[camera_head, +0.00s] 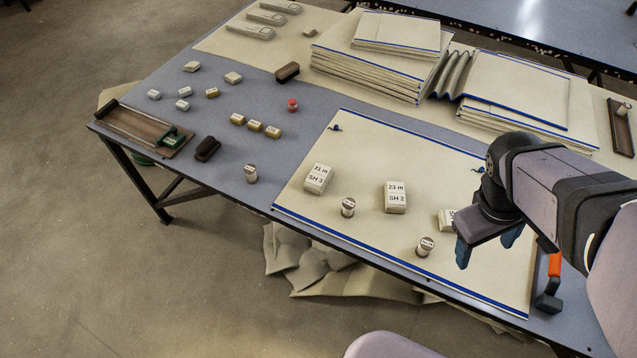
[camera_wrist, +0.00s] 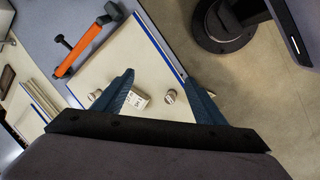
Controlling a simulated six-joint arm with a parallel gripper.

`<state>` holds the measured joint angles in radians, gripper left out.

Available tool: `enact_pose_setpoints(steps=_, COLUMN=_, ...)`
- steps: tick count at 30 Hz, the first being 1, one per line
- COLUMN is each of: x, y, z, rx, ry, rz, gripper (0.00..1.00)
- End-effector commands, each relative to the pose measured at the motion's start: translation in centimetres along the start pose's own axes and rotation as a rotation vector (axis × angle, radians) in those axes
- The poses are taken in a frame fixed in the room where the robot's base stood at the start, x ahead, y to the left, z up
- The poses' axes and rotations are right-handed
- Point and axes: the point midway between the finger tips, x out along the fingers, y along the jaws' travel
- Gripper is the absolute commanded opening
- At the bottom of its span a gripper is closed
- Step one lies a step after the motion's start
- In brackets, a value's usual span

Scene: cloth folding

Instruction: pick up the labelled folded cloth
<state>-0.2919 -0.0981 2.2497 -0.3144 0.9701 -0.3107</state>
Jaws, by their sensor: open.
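Three small pale labelled blocks, which look like folded cloths, lie on the large cream cloth. One reads "31 m SH 3" (camera_head: 318,178) and one reads "23 m SH 2" (camera_head: 396,197). The third labelled block (camera_head: 445,219) is partly hidden behind my gripper (camera_head: 487,246). In the wrist view, my gripper (camera_wrist: 160,79) is open and empty, with its fingers well apart. A labelled block (camera_wrist: 137,99) shows beyond the fingers, near the left one and partly covered by it. Its text is too small to read there.
Small capped cylinders stand near the blocks, including one (camera_head: 425,246) left of my gripper. The large cream cloth (camera_head: 365,150) has blue edges. An orange-handled tool (camera_head: 552,272) lies at the front right. Folded cloth stacks (camera_head: 370,75) fill the back.

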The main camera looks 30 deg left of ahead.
Motion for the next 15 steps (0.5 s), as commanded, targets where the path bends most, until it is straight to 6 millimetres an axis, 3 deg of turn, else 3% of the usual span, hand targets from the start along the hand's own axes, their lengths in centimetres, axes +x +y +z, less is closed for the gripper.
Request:
enact_pose_setpoints(steps=2, x=1.1, y=0.0, z=-3.6, rx=-0.243, ry=0.002, rz=0.091, gripper=0.65)
enact_pose_setpoints(steps=7, x=0.6, y=-1.1, z=-13.1, rx=-0.82, ry=-0.009, rz=0.355, gripper=0.65)
enact_pose_setpoints(steps=12, x=-1.9, y=-5.7, z=-22.6, rx=-1.324, ry=-0.052, rz=0.654, gripper=0.65)
enact_pose_setpoints(steps=15, x=-3.6, y=-8.7, z=-26.4, rx=-1.517, ry=-0.083, rz=0.8, gripper=0.65)
